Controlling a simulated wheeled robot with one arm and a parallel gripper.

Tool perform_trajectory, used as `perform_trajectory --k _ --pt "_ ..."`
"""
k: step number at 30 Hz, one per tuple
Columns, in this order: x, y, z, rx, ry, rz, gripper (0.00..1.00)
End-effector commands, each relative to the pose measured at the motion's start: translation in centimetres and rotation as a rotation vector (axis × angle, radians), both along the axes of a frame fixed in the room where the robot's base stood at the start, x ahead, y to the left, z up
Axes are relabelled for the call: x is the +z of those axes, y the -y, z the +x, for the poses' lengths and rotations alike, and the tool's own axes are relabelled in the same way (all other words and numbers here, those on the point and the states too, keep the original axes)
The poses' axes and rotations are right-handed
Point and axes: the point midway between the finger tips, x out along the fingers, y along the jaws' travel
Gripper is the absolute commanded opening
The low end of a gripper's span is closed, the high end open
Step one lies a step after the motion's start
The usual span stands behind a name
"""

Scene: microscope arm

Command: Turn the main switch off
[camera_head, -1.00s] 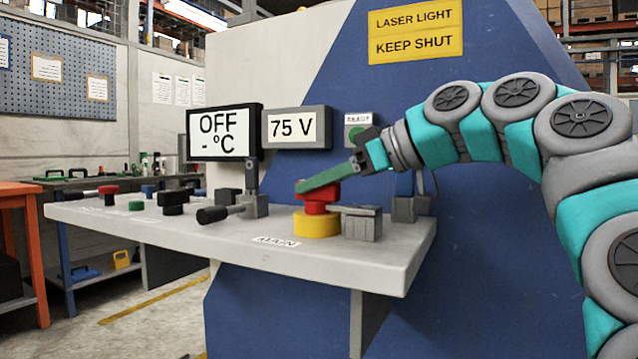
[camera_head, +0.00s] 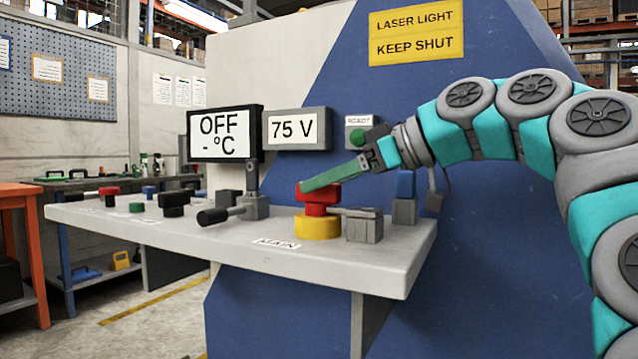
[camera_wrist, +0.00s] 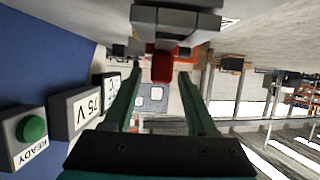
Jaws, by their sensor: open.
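The main switch is a red knob (camera_head: 321,197) on a yellow base (camera_head: 317,226), behind the MAIN label (camera_head: 277,243) on the grey desk. My gripper (camera_head: 304,187) reaches in from the right, its green fingers level with the top of the knob. In the wrist view the red knob (camera_wrist: 163,66) sits between the two open fingertips of my gripper (camera_wrist: 161,73), with a gap visible on each side. The far finger is mostly hidden in the head view. I cannot tell whether either finger touches the knob.
A grey block (camera_head: 363,226) stands close to the right of the switch, and a blue-topped block (camera_head: 405,190) beyond it. A black-handled lever (camera_head: 222,214) lies to the left. Displays read OFF (camera_head: 221,134) and 75 V (camera_head: 293,129). A green READY lamp (camera_head: 358,137) is behind my wrist.

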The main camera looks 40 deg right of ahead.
Motion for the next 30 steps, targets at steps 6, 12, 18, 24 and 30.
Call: perform_trajectory --k 6,12,18,24,30 --pt "1.5 1.5 -2.6 -0.005 0.005 0.001 0.57" --pt "2.4 2.6 -4.5 -0.005 0.005 0.001 0.57" --pt "2.4 2.7 -5.0 -0.002 0.002 0.000 0.57" --pt "2.4 2.7 -5.0 -0.002 0.002 0.000 0.57" --pt "2.4 2.7 -5.0 -0.002 0.003 0.001 0.57"
